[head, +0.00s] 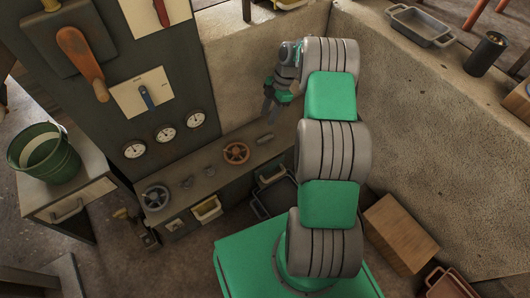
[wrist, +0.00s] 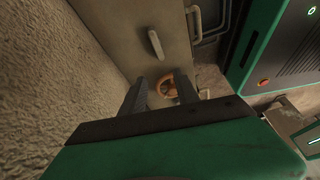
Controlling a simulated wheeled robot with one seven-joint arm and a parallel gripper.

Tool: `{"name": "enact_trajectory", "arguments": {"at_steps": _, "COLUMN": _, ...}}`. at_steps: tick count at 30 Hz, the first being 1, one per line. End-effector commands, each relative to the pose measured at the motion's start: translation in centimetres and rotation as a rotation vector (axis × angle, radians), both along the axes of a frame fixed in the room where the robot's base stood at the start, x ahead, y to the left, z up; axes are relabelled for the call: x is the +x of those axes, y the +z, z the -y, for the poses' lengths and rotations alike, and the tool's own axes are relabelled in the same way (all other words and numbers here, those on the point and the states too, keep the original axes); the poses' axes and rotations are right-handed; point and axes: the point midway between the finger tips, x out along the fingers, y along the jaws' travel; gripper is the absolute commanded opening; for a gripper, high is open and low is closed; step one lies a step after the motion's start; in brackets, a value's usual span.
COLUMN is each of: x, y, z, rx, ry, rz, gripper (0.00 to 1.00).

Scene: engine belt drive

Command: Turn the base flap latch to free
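My gripper (head: 269,108) hangs in front of the console, above its low ledge (head: 215,172). Its two dark fingers (wrist: 161,92) are apart in the wrist view, with nothing between them at the tips. A small grey bar handle (head: 265,138) lies on the ledge below my gripper; a pale bar handle (wrist: 155,43) also shows on a panel in the wrist view. An orange-brown handwheel (head: 236,153) sits left of the grey handle; an orange wheel shows beyond the fingers (wrist: 168,84). I cannot tell which part is the base flap latch.
The console (head: 165,65) carries an orange lever (head: 80,62), a blue switch lever (head: 147,98) and three gauges (head: 165,136). A grey handwheel (head: 156,197) is at the ledge's left end. A stone wall (head: 405,120) rises close on the right. A green bucket (head: 45,155) stands left.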

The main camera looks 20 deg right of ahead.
Motion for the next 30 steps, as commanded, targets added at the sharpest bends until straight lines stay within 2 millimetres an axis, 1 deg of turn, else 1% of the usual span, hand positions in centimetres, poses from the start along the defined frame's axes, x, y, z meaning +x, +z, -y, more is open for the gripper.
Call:
{"name": "enact_trajectory", "arguments": {"at_steps": 1, "x": 0.0, "y": -3.5, "z": 0.6, "rx": 0.018, "ry": 0.045, "rz": 0.011, "gripper": 0.37}}
{"name": "enact_trajectory", "arguments": {"at_steps": 3, "x": 0.0, "y": -5.0, "z": 1.0, "rx": 0.033, "ry": 0.092, "rz": 0.027, "gripper": 0.37}}
{"name": "enact_trajectory", "arguments": {"at_steps": 5, "x": -0.1, "y": -5.7, "z": 1.0, "rx": 0.039, "ry": 0.109, "rz": 0.031, "gripper": 0.37}}
{"name": "enact_trajectory", "arguments": {"at_steps": 8, "x": -0.3, "y": -6.8, "z": 0.4, "rx": 0.041, "ry": 0.114, "rz": 0.031, "gripper": 0.37}}
{"name": "enact_trajectory", "arguments": {"at_steps": 12, "x": -0.5, "y": -9.5, "z": -0.7, "rx": 0.041, "ry": 0.111, "rz": 0.029, "gripper": 0.37}}
{"name": "enact_trajectory", "arguments": {"at_steps": 15, "x": -0.6, "y": -11.1, "z": -1.3, "rx": 0.04, "ry": 0.109, "rz": 0.03, "gripper": 0.37}}
{"name": "enact_trajectory", "arguments": {"at_steps": 19, "x": -0.7, "y": -12.0, "z": -1.7, "rx": 0.039, "ry": 0.109, "rz": 0.031, "gripper": 0.37}}
{"name": "enact_trajectory", "arguments": {"at_steps": 26, "x": -0.7, "y": -12.1, "z": -1.8, "rx": 0.039, "ry": 0.108, "rz": 0.03, "gripper": 0.37}}
{"name": "enact_trajectory", "arguments": {"at_steps": 27, "x": -0.7, "y": -12.1, "z": -1.8, "rx": 0.039, "ry": 0.108, "rz": 0.03, "gripper": 0.36}}
{"name": "enact_trajectory", "arguments": {"at_steps": 30, "x": -0.7, "y": -12.1, "z": -1.8, "rx": 0.039, "ry": 0.108, "rz": 0.03, "gripper": 0.28}}
